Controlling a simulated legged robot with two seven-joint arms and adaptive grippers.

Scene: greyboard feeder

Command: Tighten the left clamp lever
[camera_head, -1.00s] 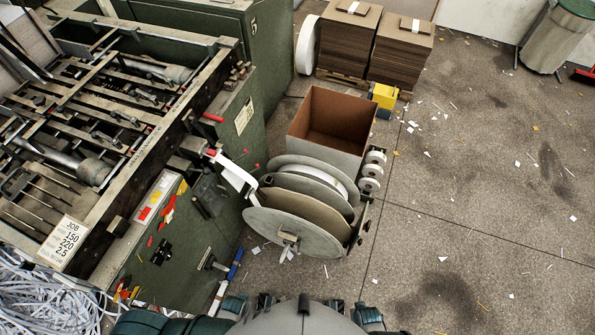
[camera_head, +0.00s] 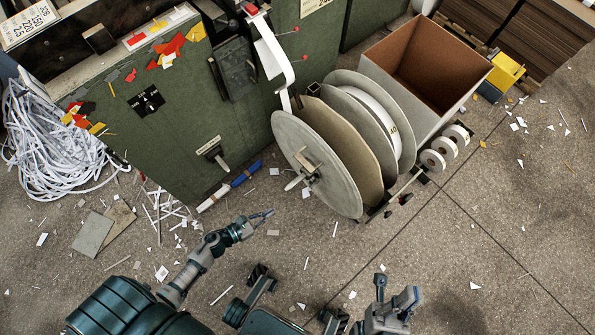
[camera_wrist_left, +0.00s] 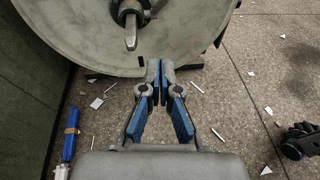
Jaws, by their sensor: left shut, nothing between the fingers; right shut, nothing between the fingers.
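A pale clamp lever (camera_head: 293,183) sticks out from the metal hub clamp (camera_head: 309,172) on the face of the left grey reel flange (camera_head: 335,185). In the left wrist view the lever (camera_wrist_left: 131,33) points down from the hub at the top. My left gripper (camera_head: 268,213) is shut and empty, below and left of the lever and apart from it. In the left wrist view its blue-padded fingers (camera_wrist_left: 156,80) meet, below the lever in the picture. My right gripper (camera_head: 397,291) is shut and empty over the floor at the lower right, away from the reel.
The green machine cabinet (camera_head: 150,120) stands left of the reel. A blue-and-white tool (camera_head: 230,182) lies on the floor by its base. A large open box (camera_head: 420,65) stands behind the reel. Paper scraps litter the floor; the right side is otherwise open.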

